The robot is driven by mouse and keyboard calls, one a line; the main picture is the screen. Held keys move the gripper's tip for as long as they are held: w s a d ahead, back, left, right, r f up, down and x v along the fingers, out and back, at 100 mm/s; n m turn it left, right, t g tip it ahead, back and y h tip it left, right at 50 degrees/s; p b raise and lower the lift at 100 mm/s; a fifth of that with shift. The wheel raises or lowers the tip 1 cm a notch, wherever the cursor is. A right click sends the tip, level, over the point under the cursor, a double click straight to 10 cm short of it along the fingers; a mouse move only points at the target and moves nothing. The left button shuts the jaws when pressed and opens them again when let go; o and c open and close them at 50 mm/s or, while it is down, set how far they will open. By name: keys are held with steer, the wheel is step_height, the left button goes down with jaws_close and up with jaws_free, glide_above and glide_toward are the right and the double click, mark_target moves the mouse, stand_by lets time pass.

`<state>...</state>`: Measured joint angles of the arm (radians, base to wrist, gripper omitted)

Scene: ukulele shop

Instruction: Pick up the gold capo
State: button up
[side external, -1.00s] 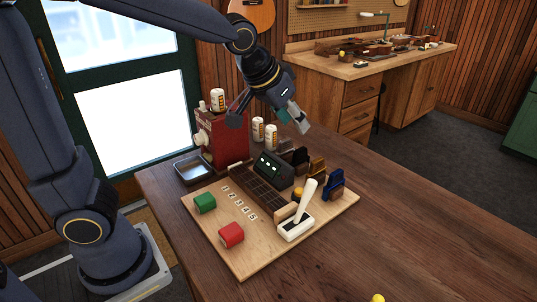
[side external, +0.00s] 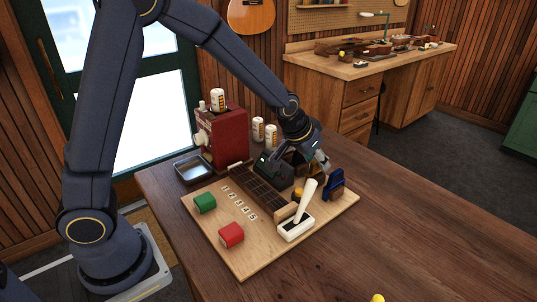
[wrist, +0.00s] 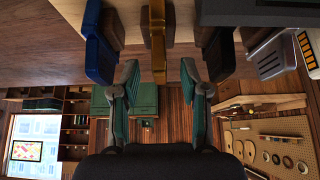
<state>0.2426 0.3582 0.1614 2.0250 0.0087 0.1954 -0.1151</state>
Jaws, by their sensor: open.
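The gold capo (wrist: 157,35) shows upright in the wrist view, with its lower end in line with the gap between my fingertips. My gripper (wrist: 160,70) is open, one finger on each side of that gap, and I see no finger pressing on the capo. In the side view my gripper (side external: 319,164) is low over the row of capos and hides most or all of the gold one. The blue capo (side external: 334,184) stands to its right; in the wrist view it is left of the gold one. A black capo (wrist: 215,45) is on the other side.
A wooden board (side external: 262,252) carries a fretboard (side external: 258,187), a white lever (side external: 306,203), a green block (side external: 205,203) and a red block (side external: 231,235). A red machine (side external: 228,138) and white cans (side external: 264,133) stand behind. The table's right side is largely clear.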

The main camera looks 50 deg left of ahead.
steer(key=shift+x, duration=0.9)
steer(key=shift+c, duration=0.3)
jaws_close()
